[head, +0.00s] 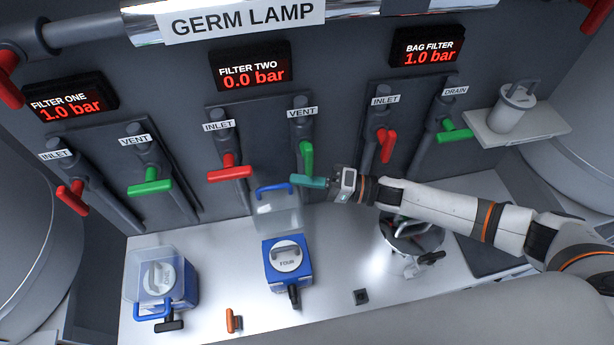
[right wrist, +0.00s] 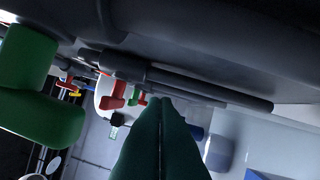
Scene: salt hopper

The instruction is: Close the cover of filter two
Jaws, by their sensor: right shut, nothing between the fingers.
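Filter two is the middle blue housing (head: 288,265) under the 0.0 bar display, with a round white disc marked FOUR on top. Its clear cover (head: 280,218) stands open behind it, blue handle (head: 278,188) uppermost. A black latch (head: 294,296) is at the housing's front. My right gripper (head: 307,181) is shut and empty, its teal fingers pointing left just right of the cover's handle; whether they touch is unclear. The fingers also show in the right wrist view (right wrist: 160,140). My left gripper is not in view.
The green vent lever (head: 307,160) hangs right by my right fingers; the red inlet lever (head: 229,173) is left of the cover. Filter one (head: 185,285), at left, has its clear cover down. An orange handle (head: 232,320) and small black block (head: 361,297) are on the bench.

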